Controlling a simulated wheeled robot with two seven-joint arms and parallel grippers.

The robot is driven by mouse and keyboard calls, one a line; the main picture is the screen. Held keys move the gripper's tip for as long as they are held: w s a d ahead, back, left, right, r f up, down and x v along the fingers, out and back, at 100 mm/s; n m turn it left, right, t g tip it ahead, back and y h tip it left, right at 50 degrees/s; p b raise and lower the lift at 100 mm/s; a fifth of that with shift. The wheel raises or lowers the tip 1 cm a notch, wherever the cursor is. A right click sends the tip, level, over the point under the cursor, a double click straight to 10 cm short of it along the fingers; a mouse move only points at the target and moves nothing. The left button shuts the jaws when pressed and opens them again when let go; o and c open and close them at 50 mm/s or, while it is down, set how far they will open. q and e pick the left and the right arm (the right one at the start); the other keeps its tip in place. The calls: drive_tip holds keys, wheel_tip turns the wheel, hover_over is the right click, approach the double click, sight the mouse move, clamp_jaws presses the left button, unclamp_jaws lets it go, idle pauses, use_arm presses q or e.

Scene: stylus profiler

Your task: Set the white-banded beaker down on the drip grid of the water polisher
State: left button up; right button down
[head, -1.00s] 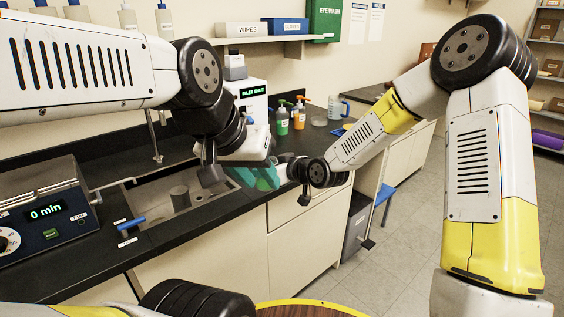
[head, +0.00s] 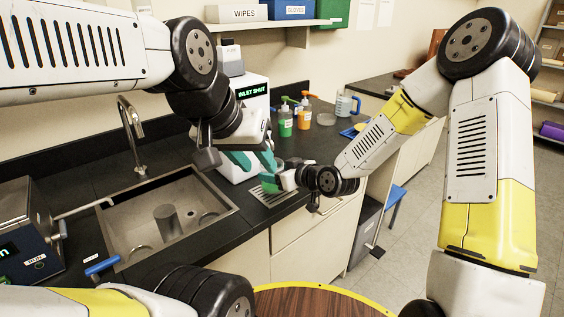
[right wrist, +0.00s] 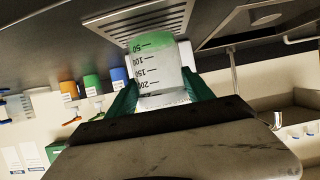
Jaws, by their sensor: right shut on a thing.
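The clear beaker (right wrist: 155,72) with black graduation marks and green at its base is held between the teal fingers of my right gripper (right wrist: 160,95) in the right wrist view. That view is inverted. The slotted drip grid (right wrist: 138,18) shows just beyond the beaker's base; contact cannot be told. In the head view, my right gripper (head: 277,180) is over the drip grid (head: 268,198), by the white water polisher (head: 252,90). My left gripper (head: 252,162) has its teal fingers apart, empty, in front of the polisher.
A metal sink (head: 165,220) with a tall faucet (head: 130,130) lies left of the grid. Green (head: 285,122) and orange (head: 304,115) pump bottles and a blue-handled jug (head: 345,106) stand behind. A round wooden surface (head: 320,302) is at the front.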

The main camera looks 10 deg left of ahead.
drive_tip(key=shift+d+f, duration=0.15)
drive_tip(key=shift+f, duration=0.3)
drive_tip(key=shift+w+f, duration=0.1)
drive_tip(key=shift+c, duration=2)
unclamp_jaws()
